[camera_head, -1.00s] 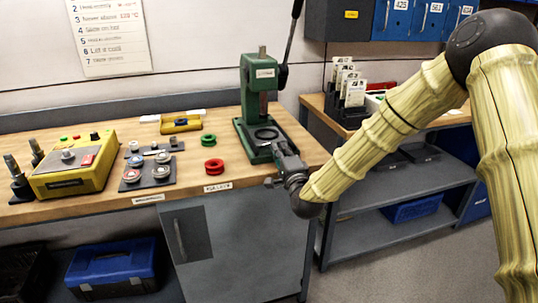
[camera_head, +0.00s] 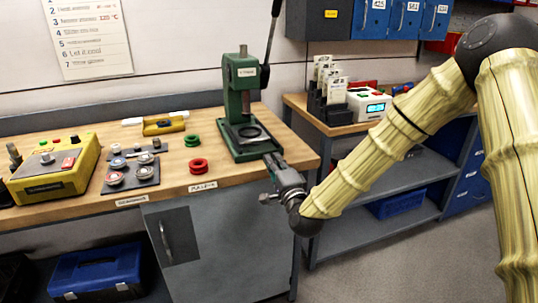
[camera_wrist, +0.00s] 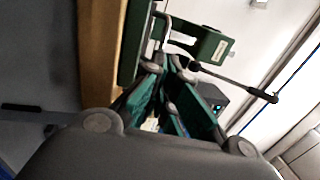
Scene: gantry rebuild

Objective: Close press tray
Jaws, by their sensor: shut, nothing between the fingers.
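The green press (camera_head: 240,95) stands upright on the wooden bench near its right end, its lever raised. Its tray (camera_head: 249,133) is a dark plate with a black ring at the press foot; I cannot tell how far it is slid out. My gripper (camera_head: 272,162) is shut and empty at the front right corner of the press base, close to the bench edge. I cannot tell whether it touches. In the wrist view, the press (camera_wrist: 205,42) appears sideways just beyond my fingertips (camera_wrist: 165,62), and my gripper's body hides much of the foreground.
Red rings (camera_head: 198,166) and green rings (camera_head: 193,140) lie left of the press. A yellow control box (camera_head: 55,170) and a dark plate with parts (camera_head: 131,172) stand farther left. A side bench (camera_head: 335,128) with a card rack and a device stands right, beyond a gap.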

